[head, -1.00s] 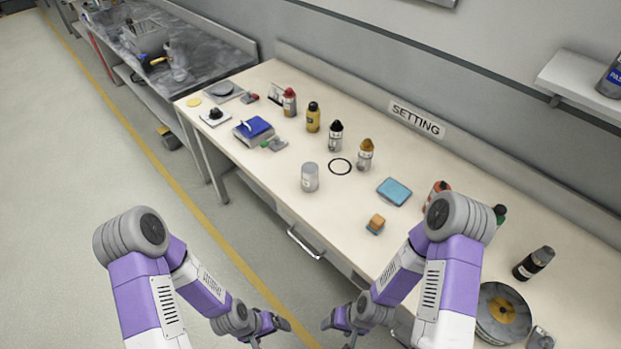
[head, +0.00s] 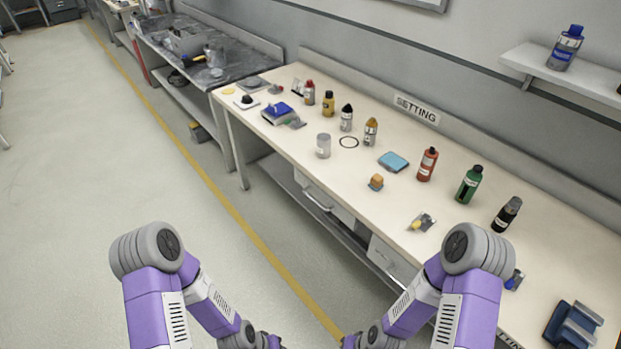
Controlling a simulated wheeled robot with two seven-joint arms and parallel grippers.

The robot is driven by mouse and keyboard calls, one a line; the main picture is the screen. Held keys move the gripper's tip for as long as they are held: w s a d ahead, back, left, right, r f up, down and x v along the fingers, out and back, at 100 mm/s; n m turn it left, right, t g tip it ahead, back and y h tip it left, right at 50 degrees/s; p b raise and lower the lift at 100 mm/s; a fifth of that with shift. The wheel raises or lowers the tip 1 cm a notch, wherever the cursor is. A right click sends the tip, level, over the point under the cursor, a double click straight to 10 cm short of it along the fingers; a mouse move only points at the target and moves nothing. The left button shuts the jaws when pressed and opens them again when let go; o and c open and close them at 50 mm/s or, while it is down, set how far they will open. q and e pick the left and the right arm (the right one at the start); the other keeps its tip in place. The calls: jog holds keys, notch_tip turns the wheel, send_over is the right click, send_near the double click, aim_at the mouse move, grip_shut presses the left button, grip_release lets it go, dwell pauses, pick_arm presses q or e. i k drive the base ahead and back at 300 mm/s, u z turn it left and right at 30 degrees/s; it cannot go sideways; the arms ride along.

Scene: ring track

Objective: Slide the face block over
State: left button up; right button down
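No block with a plain face marking can be made out at this distance, so I cannot tell which is the face block. My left gripper (head: 270,341) and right gripper (head: 349,341) are at the bottom edge, away from the bench top. Their fingers are cut off or too small to read.
Several bottles stand along the bench, including a red one (head: 427,164), a green one (head: 469,184) and a black one (head: 507,214). A yellow-grey tool (head: 421,222) lies near the front. Open floor (head: 110,220) is at left.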

aim_at(323, 140)
jog(key=u, duration=1.35)
jog(key=i, duration=1.25)
jog(key=z, duration=0.75)
jog(key=i, duration=0.6)
jog(key=z, duration=0.6)
